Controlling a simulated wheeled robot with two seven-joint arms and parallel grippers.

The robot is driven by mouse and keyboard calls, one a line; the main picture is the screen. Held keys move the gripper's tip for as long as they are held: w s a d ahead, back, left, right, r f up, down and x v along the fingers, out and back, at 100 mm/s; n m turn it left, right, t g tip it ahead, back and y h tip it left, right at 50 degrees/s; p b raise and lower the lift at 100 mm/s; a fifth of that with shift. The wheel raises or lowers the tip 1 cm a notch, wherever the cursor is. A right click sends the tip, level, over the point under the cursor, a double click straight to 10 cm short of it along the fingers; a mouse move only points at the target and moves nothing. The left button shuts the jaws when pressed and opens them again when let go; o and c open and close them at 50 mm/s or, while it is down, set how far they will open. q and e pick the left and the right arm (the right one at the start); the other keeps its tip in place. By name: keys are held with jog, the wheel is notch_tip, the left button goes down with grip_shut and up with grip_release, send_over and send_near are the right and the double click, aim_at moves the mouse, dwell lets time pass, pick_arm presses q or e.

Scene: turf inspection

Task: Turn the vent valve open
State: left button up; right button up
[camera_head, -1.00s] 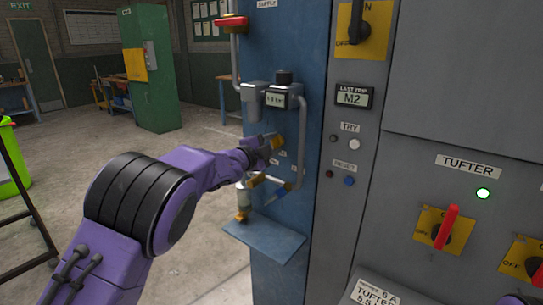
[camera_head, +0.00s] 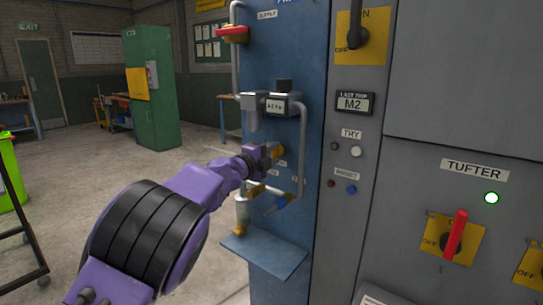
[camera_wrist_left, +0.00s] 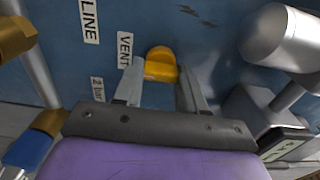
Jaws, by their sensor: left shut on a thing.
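The vent valve is a small yellow-orange handle (camera_wrist_left: 161,66) beside the VENT label (camera_wrist_left: 124,49) on the blue panel. In the wrist view it sits between the fingertips of my left gripper (camera_wrist_left: 158,86), which is shut on it. In the head view my left gripper (camera_head: 268,156) is at the panel, below the grey regulator with the small display (camera_head: 278,105). Only a bit of the yellow handle (camera_head: 279,150) shows past the fingers there. My right gripper is not in view.
A supply valve with a red handle (camera_head: 232,34) is higher on the blue panel. A blue-handled valve (camera_head: 278,204) and pipes are just below my gripper, above a blue shelf (camera_head: 265,256). A grey cabinet with switches (camera_head: 456,235) stands to the right. Open floor lies left.

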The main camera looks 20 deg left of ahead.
pick_arm(q)
jog(key=shift+d+r, duration=0.1)
jog(key=o, duration=1.1)
jog(key=shift+c, duration=0.2)
jog(key=shift+s, duration=0.25)
jog(key=b+v, duration=0.2)
jog(key=v, duration=0.8)
